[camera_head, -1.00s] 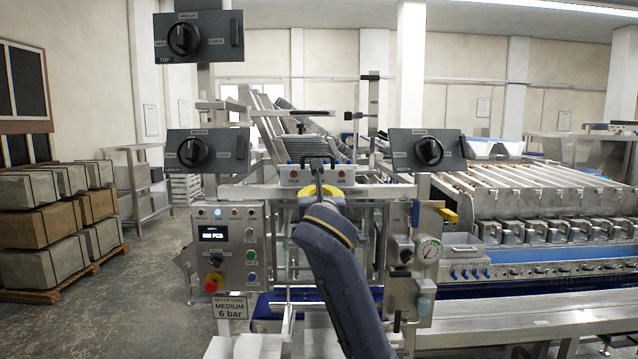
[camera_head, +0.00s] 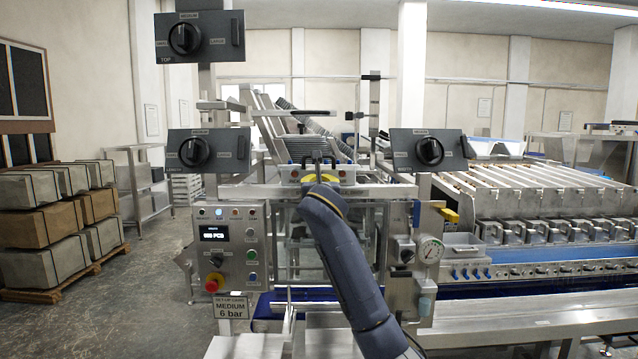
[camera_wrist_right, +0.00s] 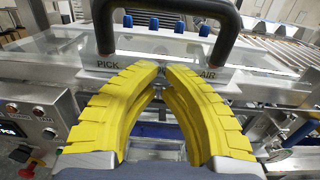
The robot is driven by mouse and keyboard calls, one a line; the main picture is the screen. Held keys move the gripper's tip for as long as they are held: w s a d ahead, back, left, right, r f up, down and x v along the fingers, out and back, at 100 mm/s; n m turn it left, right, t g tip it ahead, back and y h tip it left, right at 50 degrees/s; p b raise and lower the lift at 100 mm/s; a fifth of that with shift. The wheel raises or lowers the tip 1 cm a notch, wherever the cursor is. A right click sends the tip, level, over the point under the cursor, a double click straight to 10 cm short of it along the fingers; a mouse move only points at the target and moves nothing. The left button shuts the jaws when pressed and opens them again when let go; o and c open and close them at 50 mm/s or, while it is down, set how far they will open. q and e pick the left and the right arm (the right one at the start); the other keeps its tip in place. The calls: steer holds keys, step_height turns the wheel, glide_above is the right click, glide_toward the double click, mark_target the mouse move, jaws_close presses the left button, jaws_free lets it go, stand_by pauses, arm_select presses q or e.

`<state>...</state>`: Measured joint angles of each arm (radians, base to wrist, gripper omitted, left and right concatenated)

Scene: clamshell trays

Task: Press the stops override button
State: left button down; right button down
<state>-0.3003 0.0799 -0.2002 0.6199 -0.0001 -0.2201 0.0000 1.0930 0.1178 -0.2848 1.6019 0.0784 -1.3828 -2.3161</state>
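My right gripper (camera_wrist_right: 161,66) has yellow ribbed fingers that meet at their tips with nothing between them. In the head view it shows (camera_head: 322,179) at the box with the black handle (camera_wrist_right: 165,54), in the middle of the machine. In the right wrist view the fingertips point at the box face between the PICK and AIR labels; I cannot tell if they touch it. The control panel (camera_head: 229,222) on the left carries a display and several small buttons, including a green button (camera_head: 251,255) and a blue button (camera_head: 252,276). No readable label shows the stops override button. My left gripper is out of view.
A red emergency-stop knob (camera_head: 211,285) sits low on the control panel. Dark plates with rotary knobs (camera_head: 429,151) stand around the machine. A pressure gauge (camera_head: 430,250) is right of my arm. A conveyor with metal tooling (camera_head: 545,231) fills the right side.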

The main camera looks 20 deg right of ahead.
steer(key=shift+w+d, duration=0.15)
steer(key=shift+w, duration=0.5)
steer(key=shift+x, duration=0.9)
steer(key=shift+r, duration=0.1)
steer(key=v, duration=1.4)
